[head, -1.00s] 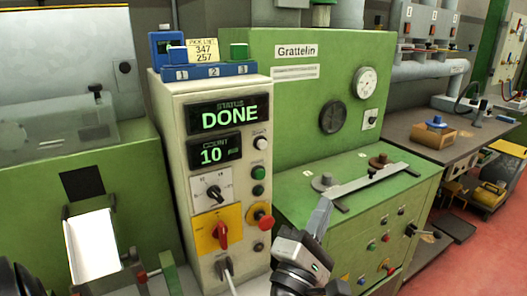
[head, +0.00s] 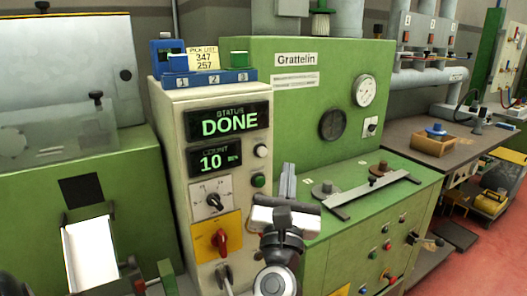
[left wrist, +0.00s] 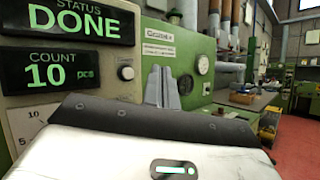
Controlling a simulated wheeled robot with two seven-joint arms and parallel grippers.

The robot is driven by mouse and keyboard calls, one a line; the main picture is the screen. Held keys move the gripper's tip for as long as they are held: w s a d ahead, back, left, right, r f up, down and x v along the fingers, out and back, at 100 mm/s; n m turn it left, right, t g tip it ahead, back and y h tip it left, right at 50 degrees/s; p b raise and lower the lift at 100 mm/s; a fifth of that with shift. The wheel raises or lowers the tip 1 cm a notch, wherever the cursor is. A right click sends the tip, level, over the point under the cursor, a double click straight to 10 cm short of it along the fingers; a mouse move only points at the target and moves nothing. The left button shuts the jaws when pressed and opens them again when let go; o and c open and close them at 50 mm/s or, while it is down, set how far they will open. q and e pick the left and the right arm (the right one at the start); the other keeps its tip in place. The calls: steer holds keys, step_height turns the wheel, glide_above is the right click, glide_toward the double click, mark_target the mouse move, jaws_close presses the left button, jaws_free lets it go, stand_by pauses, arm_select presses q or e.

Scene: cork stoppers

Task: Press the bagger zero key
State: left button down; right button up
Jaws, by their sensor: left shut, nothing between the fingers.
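The bagger's control panel (head: 174,137) is a cream cabinet with green-lit displays, STATUS reading DONE (head: 229,122) and COUNT reading 10 (head: 212,161). A round white key (head: 261,151) sits beside the count display, with a green key (head: 258,181) below it; their labels cannot be read. The white key also shows in the left wrist view (left wrist: 126,73). My left gripper (head: 288,168) is shut and empty, its fingers pointing up, right of the keys and apart from the white one. The fingers show in the left wrist view (left wrist: 162,88). My right gripper is not in view.
A rotary dial (head: 212,201) and a red switch (head: 221,239) are lower on the panel. Blue numbered bins (head: 208,77) with a pick list stand on top. A green Grattelin machine (head: 280,130) with a metal bar on its bench stands at right.

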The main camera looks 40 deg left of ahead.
arm_select(q)
steer(key=shift+w+a, duration=0.4)
steer(key=shift+a, duration=0.5)
steer(key=shift+w+a, duration=0.35)
steer(key=shift+a, duration=0.55)
steer(key=shift+w+a, duration=0.4)
steer(key=shift+a, duration=0.5)
steer(key=shift+a, duration=0.1)
steer(key=shift+w+a, duration=0.15)
steer(key=shift+a, duration=0.15)
steer(key=shift+w+a, duration=0.15)
steer(key=shift+a, duration=0.25)
stand_by(0.5)
steer(key=shift+d, duration=0.1)
steer(key=shift+s+d, duration=0.3)
steer(key=shift+d, duration=0.45)
steer(key=shift+s+d, duration=0.35)
steer(key=shift+d, duration=0.4)
steer(key=shift+s+d, duration=0.3)
steer(key=shift+d, duration=0.5)
steer(key=shift+s+d, duration=0.35)
steer(key=shift+d, duration=0.4)
